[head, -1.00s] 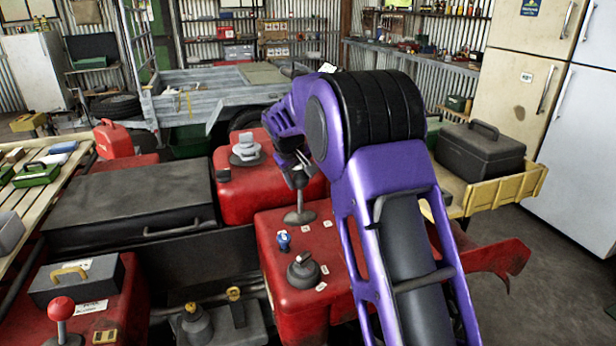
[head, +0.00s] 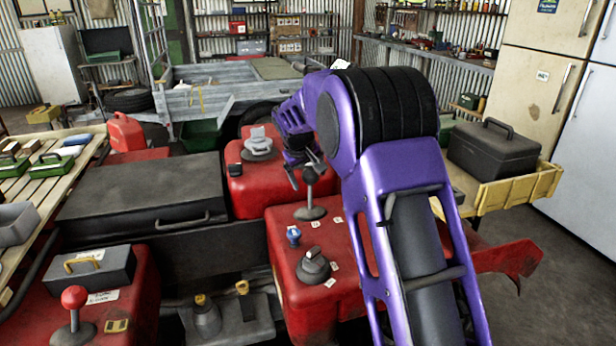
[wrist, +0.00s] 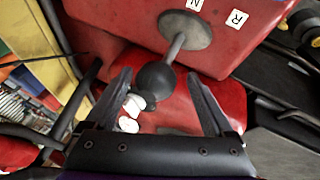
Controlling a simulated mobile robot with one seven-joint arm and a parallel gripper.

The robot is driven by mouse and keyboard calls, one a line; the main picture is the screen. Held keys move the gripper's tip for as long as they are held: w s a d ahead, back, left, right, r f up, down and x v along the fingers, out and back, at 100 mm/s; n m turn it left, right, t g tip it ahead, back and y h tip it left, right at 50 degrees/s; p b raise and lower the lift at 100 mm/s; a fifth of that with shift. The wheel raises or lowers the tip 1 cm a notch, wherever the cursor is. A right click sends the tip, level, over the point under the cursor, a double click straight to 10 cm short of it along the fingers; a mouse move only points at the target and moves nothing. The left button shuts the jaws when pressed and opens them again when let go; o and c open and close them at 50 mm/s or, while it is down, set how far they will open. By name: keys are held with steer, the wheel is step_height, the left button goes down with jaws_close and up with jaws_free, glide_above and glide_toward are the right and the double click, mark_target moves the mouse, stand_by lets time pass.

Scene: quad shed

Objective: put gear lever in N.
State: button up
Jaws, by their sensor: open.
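The gear lever is a grey stick with a dark round knob (head: 312,174) on a round grey base (head: 310,213), standing on a red tank-like body. It also shows in the wrist view, with its knob (wrist: 156,82) between my fingers and its base (wrist: 185,31) further off. White labels stand beside the base, one reading N (wrist: 195,4) and one reading R (wrist: 237,18). My gripper (head: 303,168) is open at the knob, one finger on either side, with gaps showing in the wrist view (wrist: 157,74). The lever's exact tilt is hard to tell.
A blue-topped knob (head: 293,236) and a dark rotary knob (head: 313,266) sit in front of the lever. A grey selector (head: 258,143) stands behind left. A red-ball lever (head: 74,297) is at front left. A black toolbox (head: 494,152) lies in a yellow tray at right.

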steer(key=p+v, duration=0.2)
steer(key=v, duration=1.5)
steer(key=shift+r, duration=0.2)
steer(key=shift+a, duration=0.1)
